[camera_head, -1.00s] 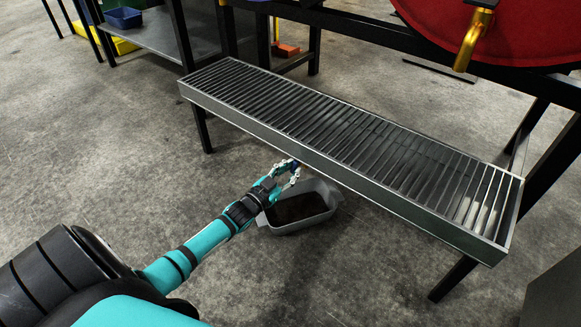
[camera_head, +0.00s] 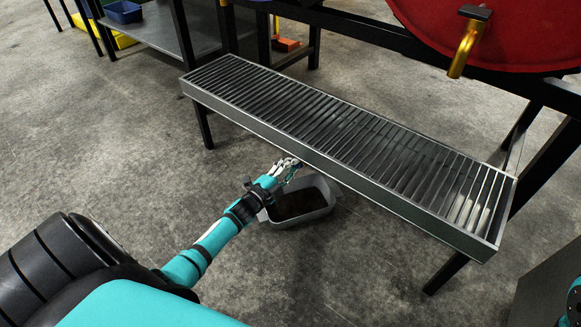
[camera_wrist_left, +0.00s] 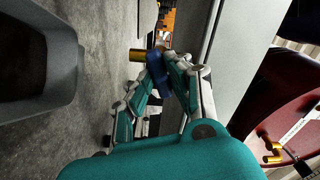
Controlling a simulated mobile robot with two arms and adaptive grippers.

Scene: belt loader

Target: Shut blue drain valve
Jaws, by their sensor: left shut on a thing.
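The blue drain valve (camera_wrist_left: 157,66) shows in the left wrist view as a blue handle beside a brass spout (camera_wrist_left: 138,55), under the edge of the grated tray. My left gripper (camera_wrist_left: 170,72) is shut on the blue handle, with a finger on each side of it. In the head view my left gripper (camera_head: 288,163) is at the tray's front lower edge, above the grey tub, and the valve is hidden there by the fingers and tray. A bit of my right arm shows at the lower right edge; its gripper is out of view.
The long grated drip tray (camera_head: 340,140) stands on black legs. A grey tub (camera_head: 302,212) with dark contents sits on the floor below its front edge. A red drum (camera_head: 490,30) with a brass tap (camera_head: 465,50) is above right. Open concrete floor lies left.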

